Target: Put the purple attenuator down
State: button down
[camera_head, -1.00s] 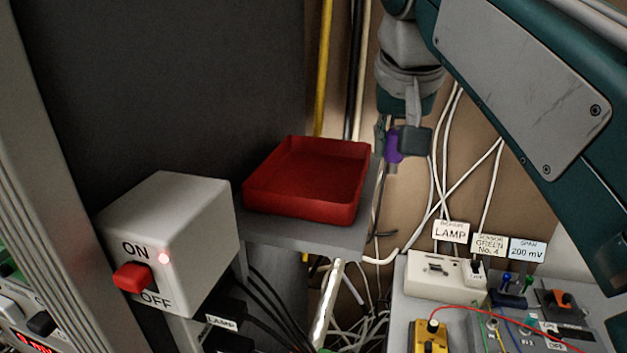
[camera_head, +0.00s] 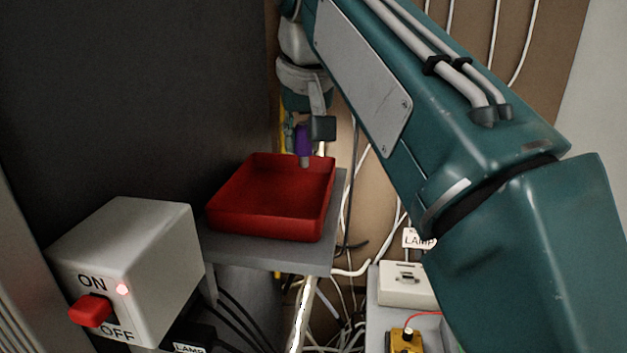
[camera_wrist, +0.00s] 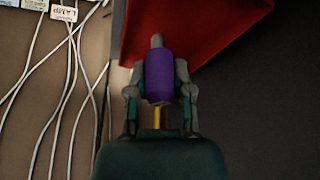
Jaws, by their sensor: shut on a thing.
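The purple attenuator (camera_head: 303,139) is a small purple cylinder with a grey metal tip. My gripper (camera_head: 307,132) is shut on it and holds it upright, tip down, at the back right edge of the red tray (camera_head: 265,223). In the wrist view the purple attenuator (camera_wrist: 160,76) sits between both fingers of my gripper (camera_wrist: 161,85), and its grey tip overlaps the red tray (camera_wrist: 215,32). I cannot tell exactly how high the tip is above the tray. The tray looks empty.
The tray stands on a small grey shelf (camera_head: 270,256). A white ON/OFF switch box (camera_head: 140,255) with a red switch is at the left. White cables (camera_head: 352,268) hang behind the shelf. A bench with a white lamp box (camera_head: 403,290) is at the lower right.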

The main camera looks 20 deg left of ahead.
jog(key=f, duration=0.1)
jog(key=w+a+f, duration=0.2)
jog(key=shift+w+f, duration=0.2)
jog(key=shift+f, duration=0.2)
jog(key=x, duration=0.4)
jog(key=shift+s+f, duration=0.1)
jog(key=shift+f, duration=0.55)
jog(key=shift+f, duration=0.2)
jog(key=c, duration=0.5)
grip_release()
